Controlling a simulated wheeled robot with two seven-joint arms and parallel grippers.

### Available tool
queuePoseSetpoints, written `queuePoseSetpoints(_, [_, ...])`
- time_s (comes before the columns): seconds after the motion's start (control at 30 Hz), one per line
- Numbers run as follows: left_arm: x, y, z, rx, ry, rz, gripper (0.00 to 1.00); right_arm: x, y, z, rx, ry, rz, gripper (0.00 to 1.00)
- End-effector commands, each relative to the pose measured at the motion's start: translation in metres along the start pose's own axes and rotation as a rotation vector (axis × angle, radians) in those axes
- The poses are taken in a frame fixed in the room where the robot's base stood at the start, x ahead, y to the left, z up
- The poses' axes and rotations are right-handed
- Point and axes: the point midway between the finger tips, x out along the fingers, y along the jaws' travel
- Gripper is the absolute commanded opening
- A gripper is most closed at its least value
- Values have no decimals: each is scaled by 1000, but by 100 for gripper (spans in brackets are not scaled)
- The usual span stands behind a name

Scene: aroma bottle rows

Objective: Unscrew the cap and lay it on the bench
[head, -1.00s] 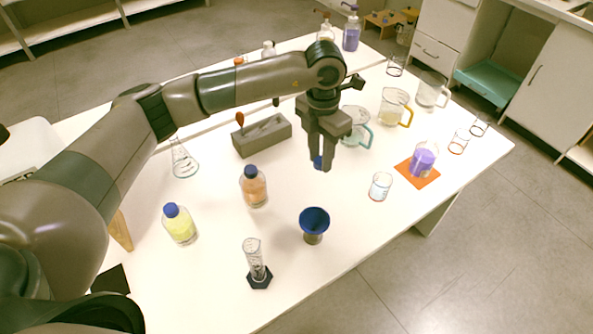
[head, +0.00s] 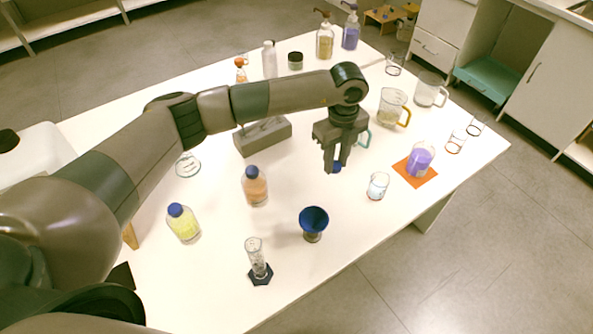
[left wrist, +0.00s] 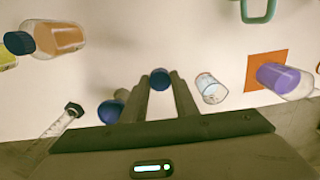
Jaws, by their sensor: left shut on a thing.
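My left gripper (head: 334,166) is shut on a small blue cap (head: 336,169); the cap also shows between the fingertips in the left wrist view (left wrist: 160,79). The gripper points down over the bench (head: 350,215), near its front middle; whether the cap touches the bench I cannot tell. A clear container with purple liquid (head: 420,160) stands on an orange mat (head: 415,175) to the right, with no cap visible. Bottles with orange (head: 255,188) and yellow liquid (head: 183,224) wear blue caps at left. My right gripper is not in view.
A small beaker (head: 377,186) stands just right of the gripper. A blue funnel (head: 313,220) and a measuring cylinder (head: 257,262) stand at the front. A grey block (head: 264,137) and jugs (head: 392,107) are behind. Bare bench lies between funnel and beaker.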

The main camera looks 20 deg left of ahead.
Motion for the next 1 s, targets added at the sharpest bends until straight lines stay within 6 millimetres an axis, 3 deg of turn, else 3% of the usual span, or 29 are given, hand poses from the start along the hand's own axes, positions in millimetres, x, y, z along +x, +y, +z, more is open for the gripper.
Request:
queuePoseSetpoints(0.57, [3, 1, 2, -50, -1, 2, 0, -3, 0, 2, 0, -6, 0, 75])
queuePoseSetpoints(0.77, [13, 16, 18, -52, -1, 5, 0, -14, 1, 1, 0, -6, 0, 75])
queuePoseSetpoints(1.0, [39, 46, 51, -53, -1, 6, 0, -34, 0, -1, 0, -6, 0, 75])
